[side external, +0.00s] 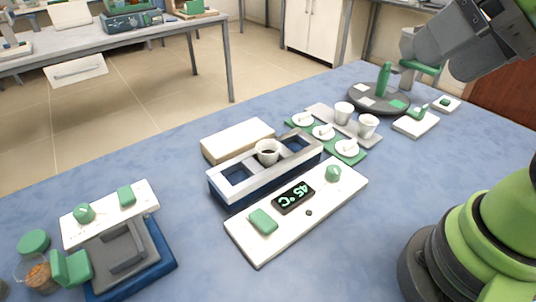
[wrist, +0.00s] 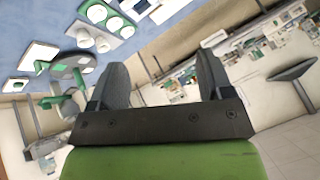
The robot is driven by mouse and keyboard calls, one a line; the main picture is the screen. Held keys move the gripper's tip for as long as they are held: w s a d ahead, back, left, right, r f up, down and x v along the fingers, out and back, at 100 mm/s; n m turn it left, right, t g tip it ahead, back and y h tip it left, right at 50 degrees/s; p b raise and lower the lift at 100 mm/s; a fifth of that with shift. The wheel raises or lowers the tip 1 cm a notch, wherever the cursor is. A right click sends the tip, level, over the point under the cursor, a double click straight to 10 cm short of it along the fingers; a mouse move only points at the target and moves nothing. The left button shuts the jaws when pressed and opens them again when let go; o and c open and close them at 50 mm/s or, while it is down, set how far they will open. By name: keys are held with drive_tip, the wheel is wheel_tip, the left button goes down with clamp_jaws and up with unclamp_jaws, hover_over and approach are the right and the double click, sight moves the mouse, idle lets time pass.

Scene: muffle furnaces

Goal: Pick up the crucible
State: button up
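Small white crucible-like cups show in the side view. One cup (side external: 267,151) with dark contents sits in the middle of a long grey and blue block with square openings (side external: 232,189). Two more cups, a rear one (side external: 343,112) and a front one (side external: 367,126), stand upright on a grey tray (side external: 316,109). My gripper (wrist: 162,82) is open in the wrist view, with its two dark fingers wide apart and nothing between them. It is high above and away from the cups. In the side view only my grey wrist part shows at top right; the fingertips cannot be made out.
A green mat (side external: 362,158) holds white dishes beside the grey tray. A white panel (side external: 248,243) reads 45 °C in front of the block. A dark round plate with a green bottle (side external: 384,79) stands at the back right. The blue table's front middle is clear.

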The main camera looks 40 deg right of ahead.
drive_tip(key=shift+o, duration=0.3)
drive_tip(key=shift+w, duration=0.1)
drive_tip(key=m+g+h, duration=0.4)
drive_tip(key=m+g, duration=0.3)
drive_tip(key=m, duration=0.3)
hover_over(268, 145)
drive_tip(key=s+a, duration=0.2)
wheel_tip(268, 145, down, 19)
drive_tip(key=shift+t, duration=0.3)
drive_tip(key=f, duration=0.6)
drive_tip(key=shift+w+d, duration=0.2)
drive_tip(key=shift+d, duration=0.15)
